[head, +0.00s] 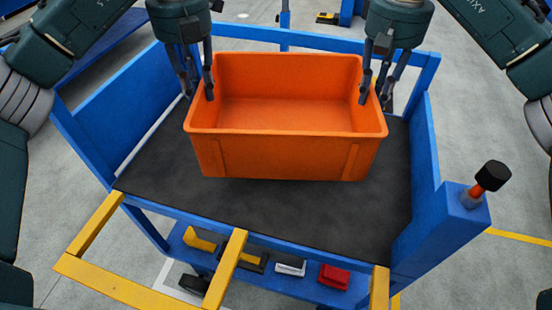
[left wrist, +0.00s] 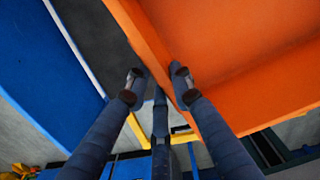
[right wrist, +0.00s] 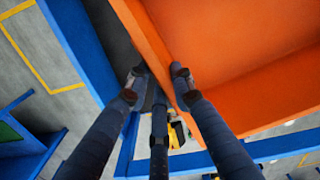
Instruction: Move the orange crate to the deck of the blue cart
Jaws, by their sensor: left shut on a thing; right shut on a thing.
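The orange crate (head: 285,155) is empty and looks level over the dark deck (head: 270,207) of the blue cart (head: 125,105), towards its back. I cannot tell whether its bottom touches the deck or hangs just above it. My left gripper (head: 198,95) is shut on the crate's left wall, and my right gripper (head: 371,96) is shut on its right wall. The left wrist view shows the crate wall (left wrist: 148,40) between the left fingers (left wrist: 155,88). The right wrist view shows the opposite wall (right wrist: 150,40) between the right fingers (right wrist: 156,88).
Blue side panels and a back rail (head: 320,42) surround the deck. A yellow handle frame (head: 130,290) stands at the front. A post with a black knob (head: 492,176) is at the right. The lower shelf holds a red item (head: 333,276) and a white item (head: 290,268). The deck's front strip is bare.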

